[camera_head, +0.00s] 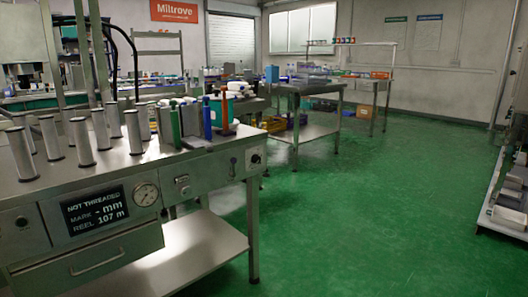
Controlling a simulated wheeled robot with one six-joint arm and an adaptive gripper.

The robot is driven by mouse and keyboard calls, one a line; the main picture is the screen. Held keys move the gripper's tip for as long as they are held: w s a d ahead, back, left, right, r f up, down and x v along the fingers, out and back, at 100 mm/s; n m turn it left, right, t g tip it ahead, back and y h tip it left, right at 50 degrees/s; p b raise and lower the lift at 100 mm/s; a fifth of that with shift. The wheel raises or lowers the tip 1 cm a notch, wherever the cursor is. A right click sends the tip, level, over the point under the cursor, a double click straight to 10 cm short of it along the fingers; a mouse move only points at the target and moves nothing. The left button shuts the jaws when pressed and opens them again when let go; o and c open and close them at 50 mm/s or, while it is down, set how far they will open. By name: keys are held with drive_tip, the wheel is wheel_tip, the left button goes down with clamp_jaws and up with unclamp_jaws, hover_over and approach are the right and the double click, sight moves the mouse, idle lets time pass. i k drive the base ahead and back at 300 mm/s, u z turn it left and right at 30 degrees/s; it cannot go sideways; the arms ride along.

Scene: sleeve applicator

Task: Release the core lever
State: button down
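A metal machine bench (210,168) fills the left side of the view. Its front panel carries a display (95,212) reading "NOT THREADED", "MARK - mm" and "REEL 107 m". Right of it are a round gauge (146,194), a small switch-like fitting (183,185), a small dark upright handle (233,166) and a dark round knob (256,159). I cannot tell which of these, if any, is the core lever. My gripper is not in view.
Several metal cylinders (80,142) stand upright on the bench, with green (175,124) and blue (207,118) upright pieces near its right end. A drawer (90,262) is below the display. A second table (310,88) stands behind. Green floor (380,200) is clear to the right.

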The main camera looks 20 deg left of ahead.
sight(233, 160)
drive_tip(key=u, duration=0.3)
drive_tip(key=i, duration=1.2)
drive_tip(key=u, duration=0.6)
